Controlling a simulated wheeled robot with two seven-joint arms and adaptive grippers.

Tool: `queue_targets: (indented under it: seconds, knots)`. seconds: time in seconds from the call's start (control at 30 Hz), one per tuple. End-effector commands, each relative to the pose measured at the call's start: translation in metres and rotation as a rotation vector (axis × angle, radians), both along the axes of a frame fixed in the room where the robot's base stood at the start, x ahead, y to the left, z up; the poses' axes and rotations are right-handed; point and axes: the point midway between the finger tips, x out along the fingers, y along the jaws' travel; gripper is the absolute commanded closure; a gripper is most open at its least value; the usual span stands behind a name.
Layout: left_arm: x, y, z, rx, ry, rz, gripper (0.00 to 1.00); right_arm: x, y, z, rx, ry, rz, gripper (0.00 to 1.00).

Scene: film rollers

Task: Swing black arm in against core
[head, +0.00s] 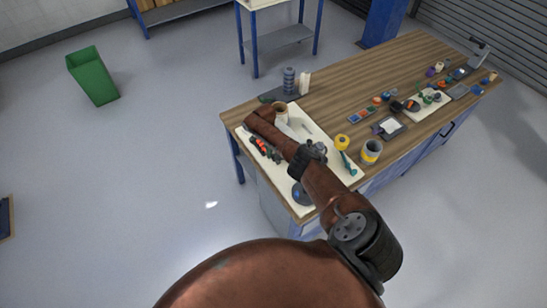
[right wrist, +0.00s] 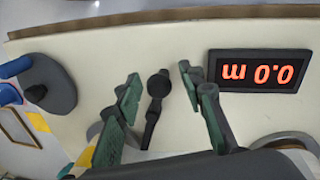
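The black arm (right wrist: 153,112), a slim bar with a round black knob at its end, lies between the fingers of my right gripper (right wrist: 158,92) in the right wrist view. The green fingers are spread, with a gap on each side of the bar. In the head view my right gripper (head: 271,154) is low over the cream board (head: 318,139), partly hidden by my brown arm. A pale roll (head: 281,113) stands behind my arm; I cannot tell surely whether it is the core. My left gripper is not in view.
A display (right wrist: 257,71) reading 0.0 m sits right of the fingers. Several small parts lie toward the bench's far right.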

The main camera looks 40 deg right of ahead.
Motion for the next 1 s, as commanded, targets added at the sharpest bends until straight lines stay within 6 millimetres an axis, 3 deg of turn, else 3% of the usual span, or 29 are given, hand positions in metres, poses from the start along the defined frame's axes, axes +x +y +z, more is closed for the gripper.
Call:
queue_targets:
  seconds: [0.37, 0.8, 1.0]
  knots:
    - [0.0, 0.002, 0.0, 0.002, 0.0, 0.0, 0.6, 0.002, 0.001, 0.006, 0.001, -0.001, 0.002, 0.62]
    - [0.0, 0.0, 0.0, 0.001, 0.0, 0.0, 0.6, 0.018, 0.002, 0.087, 0.0, -0.002, 0.001, 0.62]
    - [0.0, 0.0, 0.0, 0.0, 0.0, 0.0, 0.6, 0.022, 0.003, 0.112, 0.0, -0.001, 0.001, 0.62]
